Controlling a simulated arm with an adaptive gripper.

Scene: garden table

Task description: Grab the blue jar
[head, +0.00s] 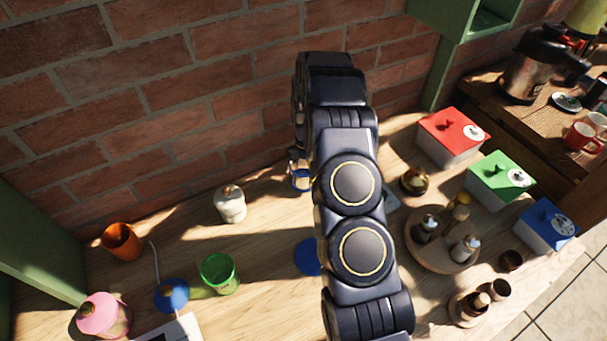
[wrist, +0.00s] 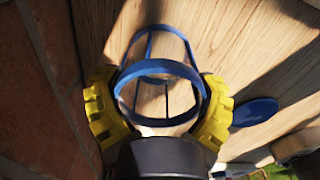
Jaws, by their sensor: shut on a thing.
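The blue jar (wrist: 160,70) is in the wrist view, clear-looking with a blue rim and thin blue bars. My gripper (wrist: 160,112) has its two yellow fingers on opposite sides of the jar's rim, shut on it. In the head view the jar (head: 300,180) shows small, close to the brick wall, just left of my arm. My arm hides part of the gripper there. Whether the jar touches the table or hangs above it is hard to tell.
A flat blue disc (head: 306,257) lies on the wooden table, partly behind my arm. A white jar (head: 230,204) and a green cup (head: 219,273) stand to the left. A round wooden tray (head: 440,258) with small bottles and several lidded boxes are on the right.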

